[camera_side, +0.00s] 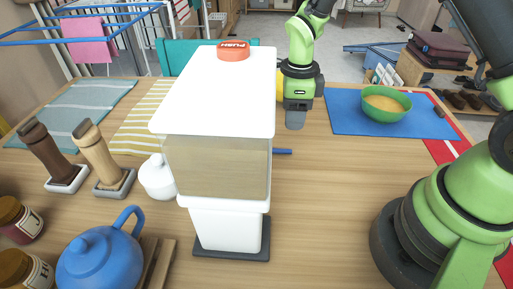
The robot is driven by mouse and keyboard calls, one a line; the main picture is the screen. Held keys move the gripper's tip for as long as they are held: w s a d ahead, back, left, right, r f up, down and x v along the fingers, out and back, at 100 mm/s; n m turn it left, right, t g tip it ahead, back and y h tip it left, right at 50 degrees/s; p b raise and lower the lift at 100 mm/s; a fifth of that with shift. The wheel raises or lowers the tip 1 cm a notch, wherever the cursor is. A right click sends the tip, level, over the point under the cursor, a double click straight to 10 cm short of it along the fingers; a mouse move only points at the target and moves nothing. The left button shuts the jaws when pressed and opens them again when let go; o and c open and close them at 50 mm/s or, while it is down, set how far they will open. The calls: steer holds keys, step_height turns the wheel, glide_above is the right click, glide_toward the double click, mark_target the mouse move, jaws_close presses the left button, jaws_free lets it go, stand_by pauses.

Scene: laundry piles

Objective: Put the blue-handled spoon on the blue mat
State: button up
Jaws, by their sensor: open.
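A thin blue handle (283,151) sticks out to the right from behind the white dispenser; it looks like the blue-handled spoon's handle, and the rest is hidden. The blue mat (345,118) lies at the back right of the table, with a green bowl (385,103) on it. My gripper (296,122) points down behind and right of the dispenser, beyond the handle in the picture and left of the mat. It is open, and I see nothing held in it.
The tall white dispenser (218,95) blocks the middle of the view. A blue teapot (98,262), two wooden grinders (98,155) and a white lidded pot (157,178) stand left. A red mat (445,152) lies right.

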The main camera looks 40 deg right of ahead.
mark_target(289, 149)
step_height(289, 149, down, 10)
steer(key=shift+a+r, duration=0.15)
steer(key=shift+r, duration=0.1)
steer(key=shift+c, duration=0.3)
jaws_close()
